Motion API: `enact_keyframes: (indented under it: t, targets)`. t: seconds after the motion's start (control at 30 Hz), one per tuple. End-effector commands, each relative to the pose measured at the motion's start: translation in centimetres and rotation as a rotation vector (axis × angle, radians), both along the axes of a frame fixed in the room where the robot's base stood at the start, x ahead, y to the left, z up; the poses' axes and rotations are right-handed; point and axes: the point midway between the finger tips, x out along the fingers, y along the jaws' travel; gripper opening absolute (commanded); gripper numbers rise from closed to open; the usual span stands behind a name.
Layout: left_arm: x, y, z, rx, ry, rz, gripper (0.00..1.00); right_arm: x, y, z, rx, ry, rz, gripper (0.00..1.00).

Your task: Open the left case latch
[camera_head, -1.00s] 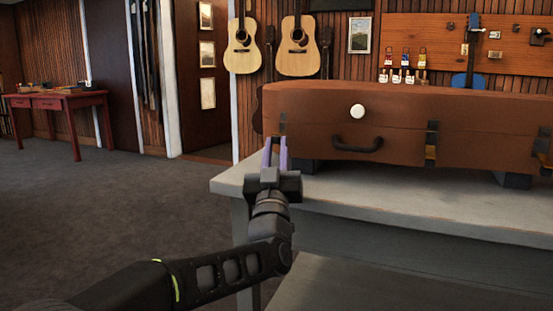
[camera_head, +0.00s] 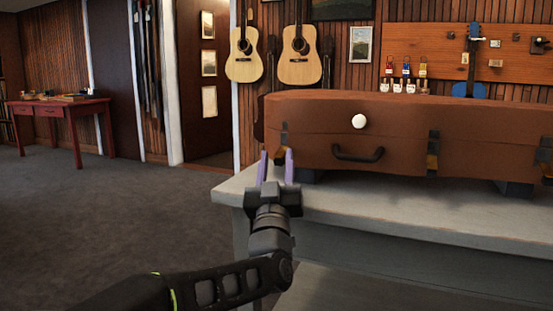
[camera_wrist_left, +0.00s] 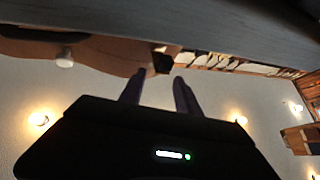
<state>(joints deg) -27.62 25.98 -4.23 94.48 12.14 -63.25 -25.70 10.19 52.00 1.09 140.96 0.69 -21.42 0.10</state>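A brown case (camera_head: 400,118) lies on a grey bench, with a dark handle (camera_head: 357,155) and a white round knob (camera_head: 359,121) on its front. The left latch (camera_head: 284,134) is a dark strap near the case's left end; the fingers partly cover its lower part. My left gripper (camera_head: 276,156) is open and empty, its two purple fingers pointing up just in front of and below this latch. I cannot tell whether they touch it. In the left wrist view the spread fingers (camera_wrist_left: 159,92) show below a dark latch (camera_wrist_left: 162,62) on the case (camera_wrist_left: 105,55).
Another latch (camera_head: 433,150) sits right of the handle, and one more at the right edge. The grey bench (camera_head: 400,215) has bare room along its front. Guitars (camera_head: 299,56) and a tool board (camera_head: 430,45) hang behind. A red table (camera_head: 72,108) stands far left, with open floor between.

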Motion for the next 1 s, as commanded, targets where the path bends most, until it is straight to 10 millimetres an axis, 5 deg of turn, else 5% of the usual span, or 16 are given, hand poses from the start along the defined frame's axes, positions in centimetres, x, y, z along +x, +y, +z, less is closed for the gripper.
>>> enact_keyframes:
  t: [0.43,1.0]
  targets:
    - [-5.3,0.0,-3.5,0.0,0.001,0.001,0.39,-0.1,0.0,0.9,-0.002,0.0,0.001,0.36]
    - [-5.7,0.0,-3.8,-0.001,0.0,0.001,0.39,-0.1,0.1,0.8,-0.002,0.0,0.001,0.36]
